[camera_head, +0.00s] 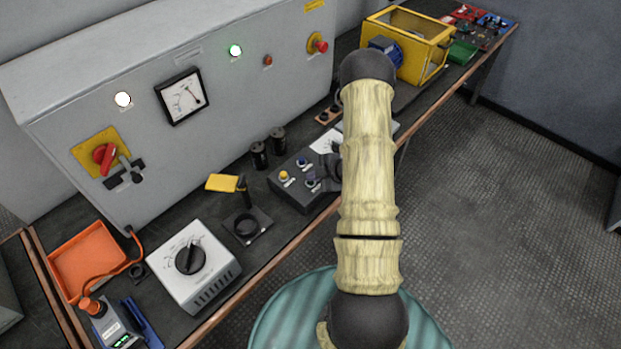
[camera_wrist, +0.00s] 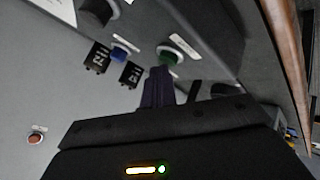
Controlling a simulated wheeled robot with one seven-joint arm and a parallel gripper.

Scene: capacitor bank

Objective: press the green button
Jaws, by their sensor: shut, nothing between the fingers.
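The green button (camera_wrist: 169,57) shows at the top middle of the wrist view, in a pale collar on a grey control box. My gripper (camera_wrist: 159,76) is shut and empty. Its dark fingertips are just below the green button in that view, very close to it; I cannot tell whether they touch. In the head view the control box (camera_head: 291,198) sits on the bench, and my gripper (camera_head: 315,182) is over its right part. I cannot make out the green button there; the gripper likely covers it.
A yellow button (camera_head: 284,175) is on the box's left. Two black cylinders (camera_head: 268,146) stand behind the box. The grey cabinet (camera_head: 230,110) with a lit green lamp (camera_head: 235,50) rises behind.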

